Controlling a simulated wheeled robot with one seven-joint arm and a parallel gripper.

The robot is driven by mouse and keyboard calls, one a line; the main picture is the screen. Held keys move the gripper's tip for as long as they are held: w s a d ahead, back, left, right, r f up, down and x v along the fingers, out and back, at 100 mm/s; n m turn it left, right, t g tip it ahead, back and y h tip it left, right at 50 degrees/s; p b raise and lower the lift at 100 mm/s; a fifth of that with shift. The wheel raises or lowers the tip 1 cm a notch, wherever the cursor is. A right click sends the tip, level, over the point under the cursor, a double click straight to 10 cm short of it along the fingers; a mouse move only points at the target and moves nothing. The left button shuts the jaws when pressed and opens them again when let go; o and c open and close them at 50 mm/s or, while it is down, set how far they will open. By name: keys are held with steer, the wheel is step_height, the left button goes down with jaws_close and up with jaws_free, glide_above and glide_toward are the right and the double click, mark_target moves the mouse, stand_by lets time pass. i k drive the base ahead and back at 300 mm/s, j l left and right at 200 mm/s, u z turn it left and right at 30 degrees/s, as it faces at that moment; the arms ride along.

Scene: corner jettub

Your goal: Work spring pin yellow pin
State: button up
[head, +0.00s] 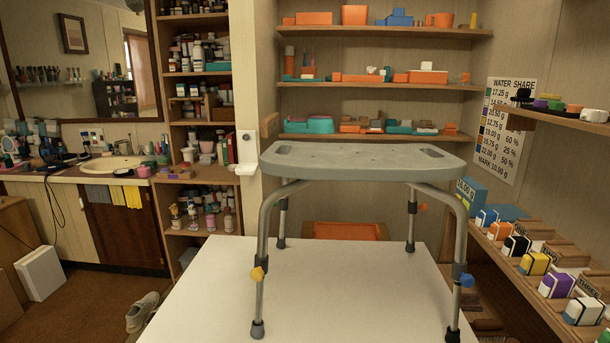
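A grey shower stool (364,161) stands upright on a white tabletop (370,285) in the head view. The yellow pin (258,273) sits on the front left leg, in its lower half. A blue pin (466,280) is on the front right leg, and an orange pin (423,208) shows beside the back right leg. A pin on the back left leg cannot be made out. Whether the yellow pin is pressed in or out is too small to tell. My gripper is not in view.
Shelves with orange and teal containers (310,125) stand behind the stool. A rack of colored blocks (536,262) lines the right side. A sink counter (100,165) is at the left, with a shoe (141,312) on the floor. The tabletop around the legs is clear.

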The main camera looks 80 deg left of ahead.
mark_target(257, 273)
steer(key=u, duration=2.25)
